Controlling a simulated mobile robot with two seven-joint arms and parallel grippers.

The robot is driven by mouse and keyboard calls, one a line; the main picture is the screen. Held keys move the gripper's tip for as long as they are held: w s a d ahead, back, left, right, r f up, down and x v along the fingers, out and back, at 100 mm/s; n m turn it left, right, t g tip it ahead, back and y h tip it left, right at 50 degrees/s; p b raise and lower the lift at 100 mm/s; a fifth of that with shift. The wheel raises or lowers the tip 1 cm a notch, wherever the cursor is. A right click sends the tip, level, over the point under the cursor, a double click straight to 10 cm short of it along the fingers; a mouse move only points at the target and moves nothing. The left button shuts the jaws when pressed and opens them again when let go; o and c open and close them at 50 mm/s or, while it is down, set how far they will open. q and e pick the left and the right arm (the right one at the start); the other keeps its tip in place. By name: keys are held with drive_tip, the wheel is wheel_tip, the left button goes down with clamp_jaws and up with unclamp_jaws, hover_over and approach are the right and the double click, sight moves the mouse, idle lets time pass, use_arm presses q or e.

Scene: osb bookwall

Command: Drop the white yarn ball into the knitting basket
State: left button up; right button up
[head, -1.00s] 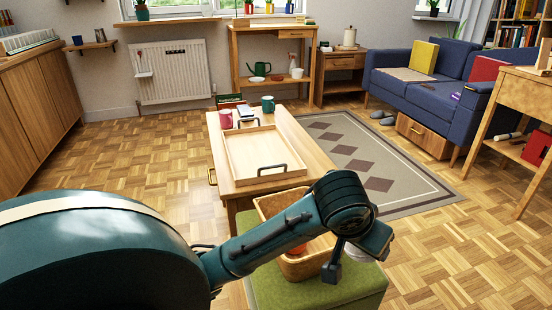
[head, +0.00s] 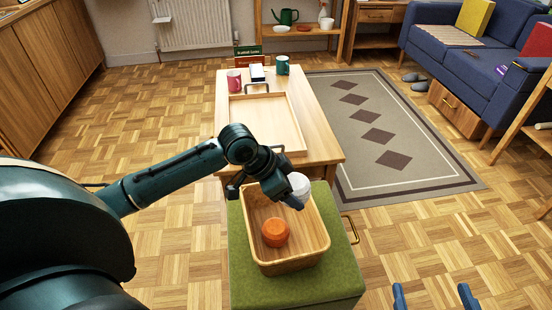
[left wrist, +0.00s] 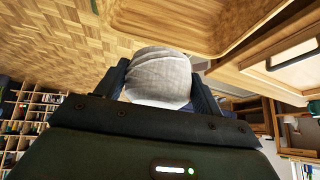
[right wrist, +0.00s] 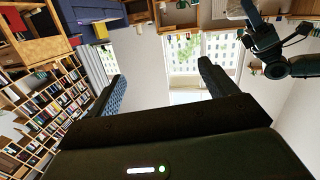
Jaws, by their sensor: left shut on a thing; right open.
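The white yarn ball (head: 298,187) is held by my left gripper (head: 292,198) over the far right part of the knitting basket (head: 322,243). In the left wrist view the ball (left wrist: 160,76) sits between the two fingers of my left gripper (left wrist: 160,92). The basket is a wooden, open box standing on a green cushioned stool (head: 345,275). An orange ball (head: 275,232) lies inside the basket. I cannot tell how high the white ball is above the basket's bottom. My right gripper (head: 436,296) is open and empty at the bottom right, apart from the basket.
A patterned rug (head: 420,170) lies to the right. The floor beside the stool is clear.

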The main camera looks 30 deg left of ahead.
drive_tip(key=shift+o, duration=0.7)
drive_tip(key=shift+s+d+g+h+p, duration=0.4)
drive_tip(key=shift+s+g+h+p, duration=0.15)
drive_tip(key=shift+p, duration=0.45)
use_arm(q)
drive_tip(key=w+a+f+m+b, duration=0.1)
drive_tip(key=a+f+b, duration=0.2)
drive_tip(key=f+b, duration=0.2)
drive_tip(key=b, duration=0.2)
drive_tip(key=shift+a+f+m+g+h+b, duration=0.3)
drive_tip(key=shift+a+b, duration=0.05)
drive_tip(key=shift+b, duration=0.05)
use_arm(e)
drive_tip(key=a+n+t+y, duration=0.1)
drive_tip(key=t, duration=0.1)
drive_tip(key=a+n+t+y, duration=0.1)
drive_tip(key=t+y, duration=0.1)
drive_tip(key=shift+w+r, duration=0.1)
drive_tip(key=shift+w, duration=0.25)
use_arm(q)
drive_tip(key=o, duration=1)
drive_tip(key=shift+o, duration=0.2)
drive_tip(key=p+v, duration=0.4)
drive_tip(key=v, duration=0.9)
drive_tip(key=shift+p, duration=0.4)
use_arm(e)
drive_tip(key=shift+w+d+m+g+h, duration=0.1)
drive_tip(key=shift+d+m+g+h, duration=0.65)
drive_tip(key=shift+g+h, duration=0.25)
